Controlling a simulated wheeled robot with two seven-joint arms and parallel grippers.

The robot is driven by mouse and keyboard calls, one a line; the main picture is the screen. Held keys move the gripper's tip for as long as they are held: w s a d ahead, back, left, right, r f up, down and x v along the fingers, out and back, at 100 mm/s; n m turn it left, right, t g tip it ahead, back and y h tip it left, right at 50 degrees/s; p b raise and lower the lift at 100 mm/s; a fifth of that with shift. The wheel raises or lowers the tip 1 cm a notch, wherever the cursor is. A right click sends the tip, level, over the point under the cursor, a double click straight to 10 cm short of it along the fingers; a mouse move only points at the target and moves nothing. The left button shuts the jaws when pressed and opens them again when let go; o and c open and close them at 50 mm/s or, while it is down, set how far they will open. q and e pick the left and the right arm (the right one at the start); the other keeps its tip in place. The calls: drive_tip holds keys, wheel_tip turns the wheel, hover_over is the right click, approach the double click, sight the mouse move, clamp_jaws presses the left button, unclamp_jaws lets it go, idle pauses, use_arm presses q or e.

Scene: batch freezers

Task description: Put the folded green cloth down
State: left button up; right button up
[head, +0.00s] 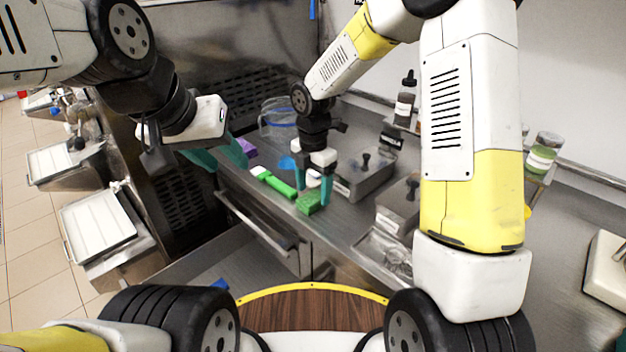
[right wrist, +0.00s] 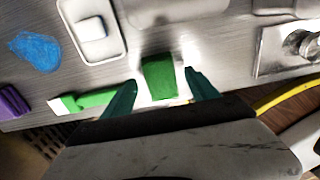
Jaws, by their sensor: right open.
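The folded green cloth (head: 308,203) lies on the steel counter near its front edge. In the right wrist view the cloth (right wrist: 158,77) sits between my right gripper's fingertips, with a gap on both sides. My right gripper (head: 313,195) is open and stands over the cloth in the head view; its teal fingers (right wrist: 160,84) are apart in the wrist view. My left gripper (head: 222,158) is off to the left, by the counter's front edge, its teal fingers apart and nothing seen between them.
A green-handled brush (head: 277,184) lies left of the cloth, with a blue cloth (right wrist: 36,50), a white tray (right wrist: 92,28) and a purple item (head: 246,147) nearby. Steel containers (head: 365,175) stand to the right.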

sight(314, 196)
wheel_tip(314, 196, up, 10)
drive_tip(key=s+d+r+m+t, duration=0.2)
drive_tip(key=s+d+r+m, duration=0.2)
drive_tip(key=s+m, duration=0.2)
drive_tip(key=s+d+r+m+t+y, duration=0.1)
drive_tip(key=s+d+m, duration=0.4)
drive_tip(key=m, duration=0.6)
drive_tip(key=s+d+r+m+t+y, duration=0.1)
drive_tip(key=s+d+r+m+t, duration=0.2)
drive_tip(key=s+d+r+m, duration=0.2)
drive_tip(key=shift+s+r+m, duration=0.8)
drive_tip(key=shift+s+m, duration=1)
drive_tip(key=shift+m, duration=0.4)
